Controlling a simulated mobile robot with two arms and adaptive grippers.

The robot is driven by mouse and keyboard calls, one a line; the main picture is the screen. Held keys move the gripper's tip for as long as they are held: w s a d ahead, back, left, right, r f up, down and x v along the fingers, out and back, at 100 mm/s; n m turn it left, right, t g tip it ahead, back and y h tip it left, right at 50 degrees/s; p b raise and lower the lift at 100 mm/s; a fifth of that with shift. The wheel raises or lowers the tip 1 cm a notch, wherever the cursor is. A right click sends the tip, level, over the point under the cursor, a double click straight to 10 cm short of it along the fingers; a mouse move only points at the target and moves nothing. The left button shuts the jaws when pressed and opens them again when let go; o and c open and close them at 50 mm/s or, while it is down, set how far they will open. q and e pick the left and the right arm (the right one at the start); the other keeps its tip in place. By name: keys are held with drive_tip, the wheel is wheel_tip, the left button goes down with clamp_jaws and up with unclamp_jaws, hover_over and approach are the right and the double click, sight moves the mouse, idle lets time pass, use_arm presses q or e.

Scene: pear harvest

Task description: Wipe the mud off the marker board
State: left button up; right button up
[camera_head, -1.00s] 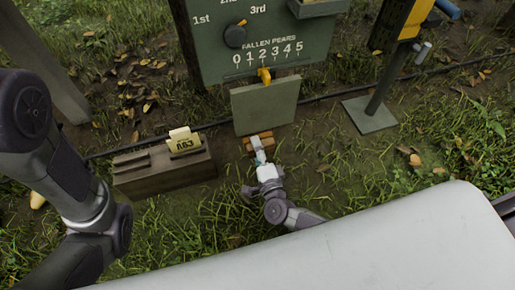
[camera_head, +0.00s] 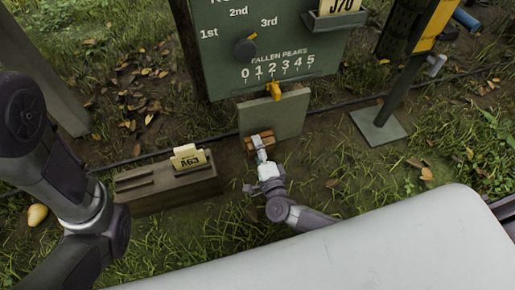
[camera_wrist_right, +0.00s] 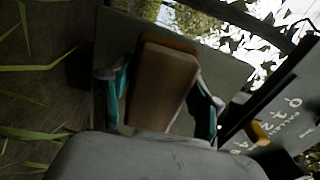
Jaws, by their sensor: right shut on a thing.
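A plain grey-green board (camera_head: 285,118) hangs below the large green sign (camera_head: 265,50), which carries a dial and the words FALLEN PEARS. No mud can be made out on the plain board's visible face. My right gripper (camera_head: 262,154) is shut on a brown wooden block (camera_head: 260,138) in front of the plain board's lower left part. Whether the block touches the board cannot be told. In the right wrist view, the block (camera_wrist_right: 160,85) sits between the two teal-edged fingers (camera_wrist_right: 160,95), with the board (camera_wrist_right: 218,72) behind it. My left gripper is out of view.
A wooden box (camera_head: 165,188) with a yellow card (camera_head: 188,158) stands left of my right gripper. A post on a square foot (camera_head: 380,128) stands right. A yellow pear (camera_head: 37,215) lies in the grass at far left. A dark hose crosses the ground behind.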

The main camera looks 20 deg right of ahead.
sight(268, 139)
drive_tip(key=shift+w, duration=1)
idle(0.6)
drive_tip(key=shift+d, duration=1.9)
drive_tip(key=shift+w, duration=0.1)
drive_tip(key=shift+w+a+r, duration=0.1)
drive_tip(key=shift+a, duration=1.45)
drive_tip(key=shift+a+r, duration=0.1)
drive_tip(key=shift+a, duration=0.35)
drive_tip(key=shift+c, duration=0.5)
drive_tip(key=shift+w, duration=0.1)
